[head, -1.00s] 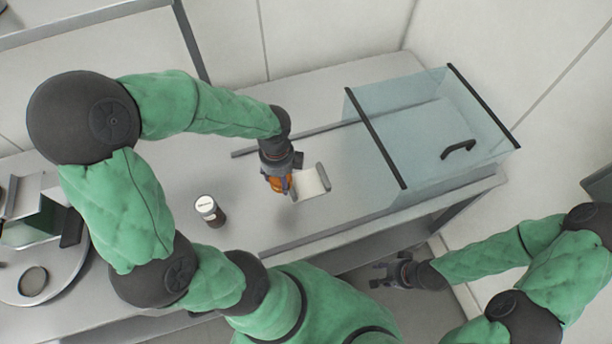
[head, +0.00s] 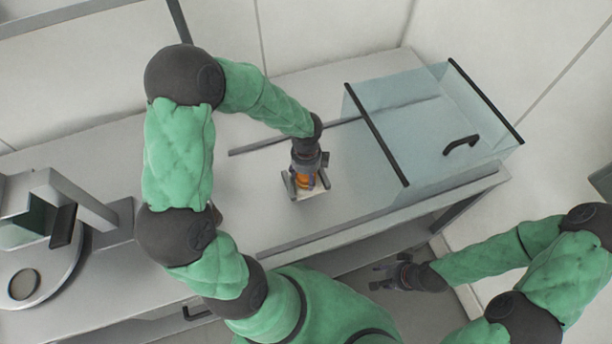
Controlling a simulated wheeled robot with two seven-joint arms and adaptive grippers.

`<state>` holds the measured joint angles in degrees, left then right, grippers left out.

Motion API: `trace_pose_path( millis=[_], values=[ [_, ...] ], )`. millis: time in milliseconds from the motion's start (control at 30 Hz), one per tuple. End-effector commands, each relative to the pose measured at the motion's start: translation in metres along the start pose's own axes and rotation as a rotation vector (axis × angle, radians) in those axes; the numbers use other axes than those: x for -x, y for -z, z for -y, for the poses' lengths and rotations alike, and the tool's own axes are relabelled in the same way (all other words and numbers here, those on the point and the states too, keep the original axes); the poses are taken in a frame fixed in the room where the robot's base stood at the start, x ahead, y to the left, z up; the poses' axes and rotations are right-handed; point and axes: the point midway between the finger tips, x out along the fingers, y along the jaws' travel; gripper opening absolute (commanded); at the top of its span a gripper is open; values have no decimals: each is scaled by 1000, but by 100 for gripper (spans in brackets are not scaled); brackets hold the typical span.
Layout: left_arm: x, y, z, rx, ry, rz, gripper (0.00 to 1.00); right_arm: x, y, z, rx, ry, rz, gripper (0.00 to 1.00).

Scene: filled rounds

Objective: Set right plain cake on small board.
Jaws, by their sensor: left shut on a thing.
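My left gripper (head: 305,187) points down and is shut on an orange-brown round cake (head: 305,182). The small white board (head: 291,190) with grey raised side edges lies on the counter directly under the gripper. The cake is over the board; whether it touches the board cannot be told from this angle. The gripper hides much of the cake and board. My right gripper (head: 388,277) is open and empty, low in front of the counter.
A clear case with black edges and a handle (head: 459,145) stands on the right of the counter (head: 262,205). A grey machine with a round plate (head: 24,284) stands at the left. My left arm covers the counter's middle left.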

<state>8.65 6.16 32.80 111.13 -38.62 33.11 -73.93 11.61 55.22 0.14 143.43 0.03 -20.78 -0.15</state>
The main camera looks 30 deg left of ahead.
Motion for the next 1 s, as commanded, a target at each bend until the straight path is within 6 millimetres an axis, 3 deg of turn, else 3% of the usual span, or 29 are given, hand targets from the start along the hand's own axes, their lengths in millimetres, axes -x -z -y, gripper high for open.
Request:
trace_pose_path(
  millis=[400,433,467,833,1000],
  values=[
    [-7,-1,1,1,3,1,45,-3,0,-1,0,0,0,40],
    [-7,-1,1,1,3,1,62,-3,0,-1,0,0,0,40],
    [-6,-1,1,1,3,1,69,-3,0,-1,0,0,0,40],
    [-4,-1,1,1,3,1,69,-1,0,0,0,0,0,40],
    [14,-1,1,1,5,2,69,4,0,2,0,0,0,40]
  ],
)
